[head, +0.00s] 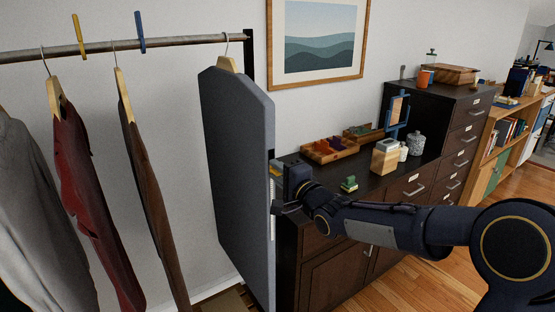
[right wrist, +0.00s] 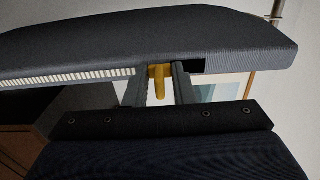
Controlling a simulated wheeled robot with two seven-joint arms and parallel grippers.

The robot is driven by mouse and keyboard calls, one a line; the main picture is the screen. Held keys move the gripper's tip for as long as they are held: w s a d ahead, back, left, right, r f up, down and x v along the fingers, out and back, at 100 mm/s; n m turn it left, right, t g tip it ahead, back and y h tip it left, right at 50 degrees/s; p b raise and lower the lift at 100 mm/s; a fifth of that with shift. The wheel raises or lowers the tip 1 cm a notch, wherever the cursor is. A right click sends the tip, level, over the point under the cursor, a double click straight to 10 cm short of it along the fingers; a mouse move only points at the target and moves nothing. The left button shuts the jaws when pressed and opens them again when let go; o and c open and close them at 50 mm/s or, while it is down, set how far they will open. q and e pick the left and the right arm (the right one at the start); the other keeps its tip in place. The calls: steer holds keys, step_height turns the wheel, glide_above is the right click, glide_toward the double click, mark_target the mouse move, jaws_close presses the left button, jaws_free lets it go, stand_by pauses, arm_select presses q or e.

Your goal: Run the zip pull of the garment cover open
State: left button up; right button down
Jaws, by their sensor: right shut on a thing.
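The grey garment cover (head: 235,165) hangs from the rail on a wooden hanger, its narrow zip side facing right. It also fills the top of the right wrist view (right wrist: 130,38). There, pale zip teeth (right wrist: 70,79) run left from the yellow zip pull (right wrist: 158,86), and a short dark gap (right wrist: 198,66) shows just right of it. My right gripper (head: 277,188) is at the cover's right edge. In the right wrist view its two fingers (right wrist: 160,88) are shut on the zip pull. My left gripper is not in view.
The rail (head: 110,47) also carries several garments on the left, with yellow and blue clips. A dark cabinet (head: 330,245) stands just right of the cover, behind my right arm, with a tray (head: 330,149), jars and small boxes on top. Open wooden floor lies at the lower right.

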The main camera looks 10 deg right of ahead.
steer(key=shift+f+b, duration=0.3)
steer(key=shift+f, duration=0.3)
steer(key=b, duration=0.5)
glide_above(272, 225)
steer(key=v, duration=0.3)
steer(key=shift+s+f, duration=0.2)
steer(key=shift+f, duration=2.85)
steer(key=shift+f+b, duration=2.85)
steer(key=shift+f, duration=0.2)
steer(key=shift+f+b, duration=2.75)
steer(key=shift+f, duration=0.15)
